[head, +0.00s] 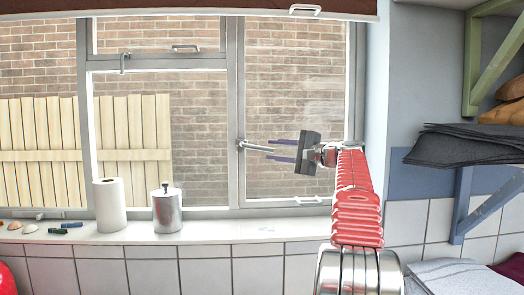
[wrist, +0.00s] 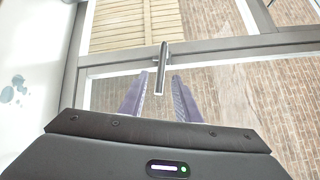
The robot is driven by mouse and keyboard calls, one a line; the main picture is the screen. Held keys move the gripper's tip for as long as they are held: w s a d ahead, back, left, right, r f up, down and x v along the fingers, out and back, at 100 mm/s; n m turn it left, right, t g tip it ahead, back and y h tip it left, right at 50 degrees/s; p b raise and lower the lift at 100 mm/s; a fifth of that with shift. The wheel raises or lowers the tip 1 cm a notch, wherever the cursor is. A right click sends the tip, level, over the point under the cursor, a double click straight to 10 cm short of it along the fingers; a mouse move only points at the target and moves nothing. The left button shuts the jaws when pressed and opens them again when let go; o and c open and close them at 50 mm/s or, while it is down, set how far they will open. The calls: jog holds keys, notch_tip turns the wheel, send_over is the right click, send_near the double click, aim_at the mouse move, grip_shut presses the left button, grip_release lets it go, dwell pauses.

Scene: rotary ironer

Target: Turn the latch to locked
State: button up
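The latch is a pale metal lever handle (head: 256,147) on the upright frame of the window, pointing right and slightly down in the head view. In the wrist view the handle (wrist: 162,72) sticks out from the frame towards my gripper. My gripper (head: 271,150) has two purple fingers and faces the window from the right. In the wrist view the fingers (wrist: 158,84) are apart, with the handle's free end between them and a gap on each side. I cannot see a lock marking on the latch.
A paper roll (head: 110,205) and a metal canister (head: 167,209) stand on the white sill (head: 240,229) to the left. Other handles (head: 124,63) sit elsewhere on the window. A shelf with dark folded cloth (head: 466,145) is at the right. The sill below my gripper looks mostly clear.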

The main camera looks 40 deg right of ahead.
aim_at(265, 149)
jog(key=shift+w+a, duration=0.15)
jog(key=shift+w, duration=1.4)
jog(key=shift+w+a, duration=0.1)
jog(key=shift+w, duration=1.4)
jog(key=shift+f, duration=0.1)
grip_shut()
